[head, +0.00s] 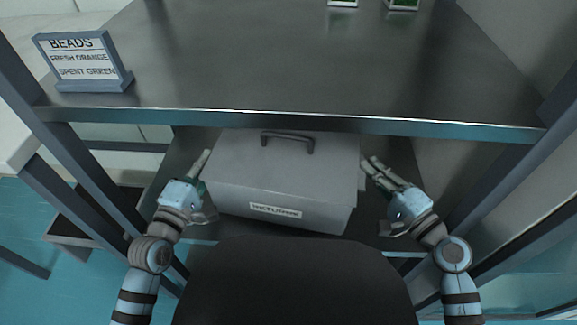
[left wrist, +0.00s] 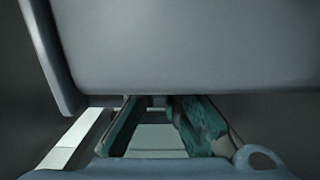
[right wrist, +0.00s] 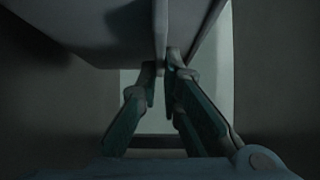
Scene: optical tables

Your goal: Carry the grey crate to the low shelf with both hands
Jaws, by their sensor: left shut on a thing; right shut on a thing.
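The grey crate (head: 285,180), with a dark handle on its lid and a white label on its front, is partly under the upper steel top, over the low shelf (head: 180,150). I cannot tell whether it rests on the shelf or hangs just above it. My left gripper (head: 207,165) is shut on the crate's left side; in the left wrist view the crate (left wrist: 190,45) hides the fingertips. My right gripper (head: 368,168) is shut on the crate's right side. In the right wrist view its fingers (right wrist: 163,65) meet at a thin edge of the crate (right wrist: 110,25).
The upper steel top (head: 290,60) overhangs the crate's back. It carries a bead sign (head: 83,62) at left and small green-and-white items (head: 403,4) at the far edge. Frame posts stand outside both arms. A dark tray-like box (head: 75,235) is low at left.

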